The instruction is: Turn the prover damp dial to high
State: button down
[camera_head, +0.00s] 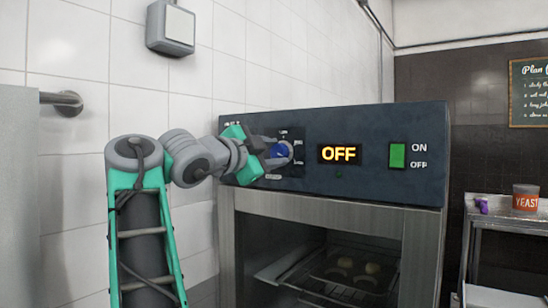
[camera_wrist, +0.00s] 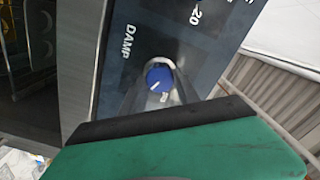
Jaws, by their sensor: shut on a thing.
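The prover (camera_head: 330,198) is a dark cabinet with a control panel across its top front. The damp dial (camera_head: 281,151) is a blue knob at the left of the panel, with markings around it. In the wrist view the blue dial (camera_wrist: 159,78) shows beside the word DAMP. My gripper (camera_head: 272,153) is at the panel and shut on the dial. The fingers hide part of the dial and its scale, so I cannot tell its exact setting. The display (camera_head: 340,153) reads OFF in yellow.
A green switch (camera_head: 397,155) marked ON and OFF is at the panel's right. Below, the prover's chamber shows trays with pale dough pieces (camera_head: 356,271). A yeast tin (camera_head: 525,197) stands on a side table at right. A tiled wall is behind my arm.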

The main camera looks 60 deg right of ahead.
jog(key=shift+f+m, duration=0.1)
jog(key=shift+m, duration=0.6)
jog(key=shift+s, duration=0.1)
jog(key=c, duration=0.9)
grip_release()
jog(key=w+a+b, duration=0.1)
jog(key=a, duration=0.6)
jog(key=shift+w+a, duration=0.15)
jog(key=shift+a, duration=0.25)
